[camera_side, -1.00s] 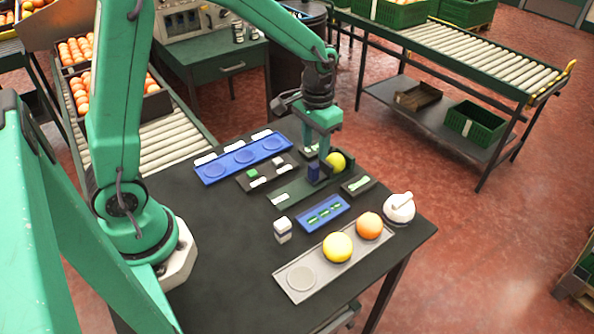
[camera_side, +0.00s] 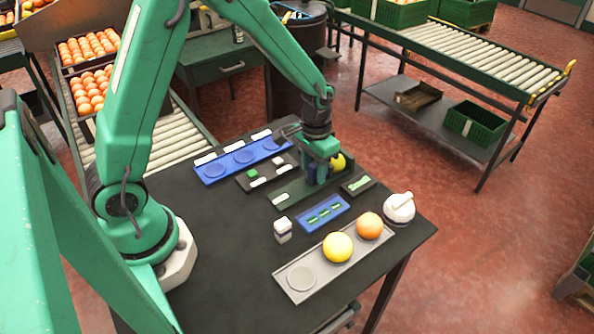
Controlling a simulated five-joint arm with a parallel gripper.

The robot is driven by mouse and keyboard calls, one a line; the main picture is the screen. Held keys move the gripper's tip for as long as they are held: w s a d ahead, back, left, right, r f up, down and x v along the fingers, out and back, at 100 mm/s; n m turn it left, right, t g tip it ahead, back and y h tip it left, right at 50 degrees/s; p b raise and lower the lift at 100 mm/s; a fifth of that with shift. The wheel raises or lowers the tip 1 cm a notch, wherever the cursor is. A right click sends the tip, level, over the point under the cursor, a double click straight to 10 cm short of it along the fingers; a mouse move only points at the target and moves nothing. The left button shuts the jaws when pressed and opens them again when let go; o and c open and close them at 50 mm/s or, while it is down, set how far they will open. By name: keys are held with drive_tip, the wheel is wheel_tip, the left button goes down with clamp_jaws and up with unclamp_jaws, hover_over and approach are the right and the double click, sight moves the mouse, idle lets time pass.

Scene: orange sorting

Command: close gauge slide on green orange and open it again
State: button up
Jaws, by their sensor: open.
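The green gauge (camera_side: 283,199) lies on the dark table, running from lower left to upper right. The green orange (camera_side: 340,162), yellow-green, sits at its right end, partly hidden by my gripper. My gripper (camera_side: 318,179) points down at the gauge, just left of the green orange. Its jaws are open, with the blue gauge slide (camera_side: 320,168) between or right behind the fingers. The slide is mostly hidden, so I cannot tell whether the fingers touch it or whether it touches the orange.
A grey tray (camera_side: 290,293) holds a yellow fruit (camera_side: 338,247) and an orange one (camera_side: 369,226). Near the gauge are a blue three-ring tray (camera_side: 215,168), a small blue panel (camera_side: 306,225), a small white-topped block (camera_side: 283,229) and a white round device (camera_side: 399,208). The table's front left is clear.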

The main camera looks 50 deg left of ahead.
sight(293, 192)
clamp_jaws()
drive_tip(key=shift+s, duration=3.1)
unclamp_jaws()
drive_tip(key=shift+w+r, duration=0.1)
wheel_tip(293, 192, up, 8)
drive_tip(key=shift+f, duration=0.2)
